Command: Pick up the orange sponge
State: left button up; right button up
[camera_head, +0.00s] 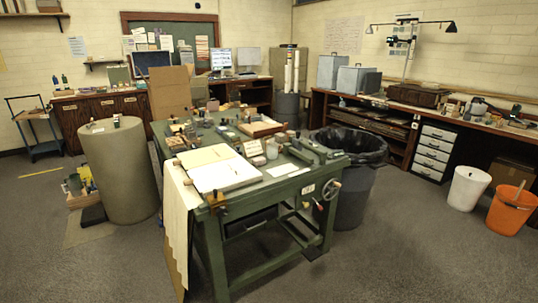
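I cannot make out an orange sponge in the head view. Many small items lie on the green workbench (267,183), too small at this distance to tell apart. A small orange-yellow item (216,199) sits at the bench's front left corner, and I cannot tell what it is. Neither of my grippers shows in this view.
A beige cylinder (120,175) stands left of the bench and a black-lined bin (352,195) right of it. A white bin (467,188) and an orange bucket (508,212) stand at the far right. The carpet in front is clear.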

aim_at(261, 160)
jog(key=i+l+u, duration=0.6)
jog(key=i+l, duration=0.25)
jog(key=i+l+u, duration=0.15)
jog(key=i+l, duration=0.15)
jog(key=i+l+u, duration=0.2)
jog(key=l, duration=0.25)
jog(key=i+l+u, duration=0.2)
jog(key=l, duration=0.2)
jog(key=i+l+u, duration=0.2)
jog(key=l, duration=0.25)
jog(key=i+l+u, duration=0.2)
jog(key=l, duration=0.25)
jog(key=k, duration=0.05)
